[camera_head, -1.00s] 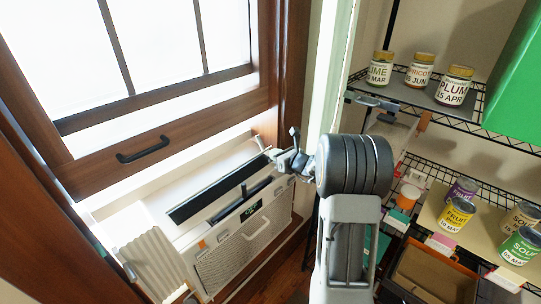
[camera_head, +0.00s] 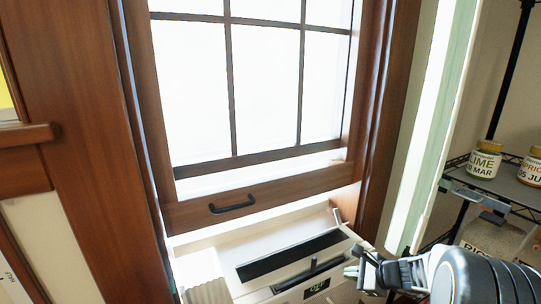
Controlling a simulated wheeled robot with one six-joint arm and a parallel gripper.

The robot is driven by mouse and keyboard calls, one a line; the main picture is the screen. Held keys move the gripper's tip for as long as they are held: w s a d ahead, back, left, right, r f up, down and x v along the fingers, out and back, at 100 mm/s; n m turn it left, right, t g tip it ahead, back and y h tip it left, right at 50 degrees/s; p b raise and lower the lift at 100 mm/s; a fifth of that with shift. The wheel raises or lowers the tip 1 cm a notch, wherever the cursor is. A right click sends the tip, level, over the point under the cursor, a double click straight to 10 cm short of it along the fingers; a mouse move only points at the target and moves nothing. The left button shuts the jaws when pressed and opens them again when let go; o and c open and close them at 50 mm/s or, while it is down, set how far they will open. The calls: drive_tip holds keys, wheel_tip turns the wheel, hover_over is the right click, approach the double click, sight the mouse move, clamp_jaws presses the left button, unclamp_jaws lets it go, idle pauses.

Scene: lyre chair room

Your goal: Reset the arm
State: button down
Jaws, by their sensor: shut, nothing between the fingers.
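My gripper (camera_head: 357,268) is at the lower right of the head view, at the end of my dark, ringed arm. It is shut with nothing held. It shows in front of the right end of a white window air conditioner (camera_head: 290,257), under the raised window sash. I cannot tell whether the gripper touches the unit. The rest of my arm runs out of the picture at the bottom right.
The wooden window sash (camera_head: 268,200) has a black handle (camera_head: 232,204) on its lower rail. A wooden post stands at the left.

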drive_tip(key=s+a+r+n+g+h, duration=0.1)
drive_tip(key=s+a+r+n+h, duration=0.2)
drive_tip(key=s+n, duration=0.5)
drive_tip(key=s+a+r+n+g+h, duration=0.1)
drive_tip(key=s+a+r+n+h, duration=0.3)
drive_tip(key=s+n, duration=0.5)
drive_tip(key=shift+a+r+n+g, duration=0.15)
drive_tip(key=shift+r+n+g, duration=0.4)
drive_tip(key=shift+n, duration=1.05)
